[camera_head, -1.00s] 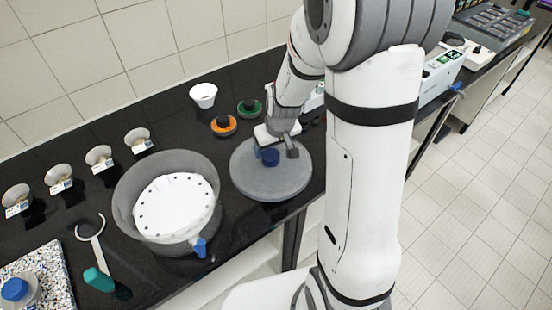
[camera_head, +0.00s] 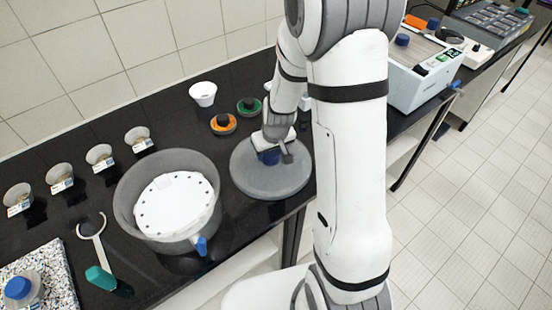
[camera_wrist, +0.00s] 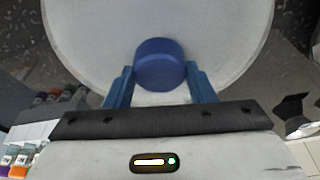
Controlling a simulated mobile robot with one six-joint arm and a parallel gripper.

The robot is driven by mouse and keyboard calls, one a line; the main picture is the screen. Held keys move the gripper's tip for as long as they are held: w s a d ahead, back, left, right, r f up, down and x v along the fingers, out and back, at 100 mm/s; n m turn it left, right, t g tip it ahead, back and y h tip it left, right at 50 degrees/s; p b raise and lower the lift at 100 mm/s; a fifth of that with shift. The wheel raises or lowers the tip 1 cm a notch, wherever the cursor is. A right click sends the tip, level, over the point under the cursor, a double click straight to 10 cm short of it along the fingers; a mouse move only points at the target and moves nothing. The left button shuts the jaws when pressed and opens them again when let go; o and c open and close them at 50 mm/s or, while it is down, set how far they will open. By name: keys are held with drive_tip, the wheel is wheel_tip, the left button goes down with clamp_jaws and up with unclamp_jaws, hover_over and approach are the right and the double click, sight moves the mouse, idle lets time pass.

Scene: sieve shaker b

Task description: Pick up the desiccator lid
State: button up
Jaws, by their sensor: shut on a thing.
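The desiccator lid (camera_head: 262,184) is a round, translucent grey disc with a blue knob (camera_head: 268,158) at its middle. It lies on the black bench, right of the desiccator bowl. In the wrist view the lid (camera_wrist: 90,40) fills the upper part, and its blue knob (camera_wrist: 159,64) sits between the two blue fingers. My gripper (camera_wrist: 160,80) is shut on the knob. In the head view my gripper (camera_head: 270,154) is over the lid's centre and hides part of the knob. The desiccator bowl (camera_head: 130,215) is open, with a white perforated plate (camera_head: 172,203) inside and a blue tap.
Orange (camera_head: 223,124) and green (camera_head: 249,106) round items and a white cup (camera_head: 203,94) stand behind the lid. Several small labelled bowls line the left back. A teal-handled tool (camera_head: 99,276) lies left of the bowl. The bench's front edge is close to the lid.

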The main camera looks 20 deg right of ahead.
sight(270, 153)
drive_tip(key=c, duration=0.7)
wheel_tip(270, 153, up, 10)
drive_tip(key=shift+r+b, duration=0.1)
drive_tip(key=shift+b, duration=0.35)
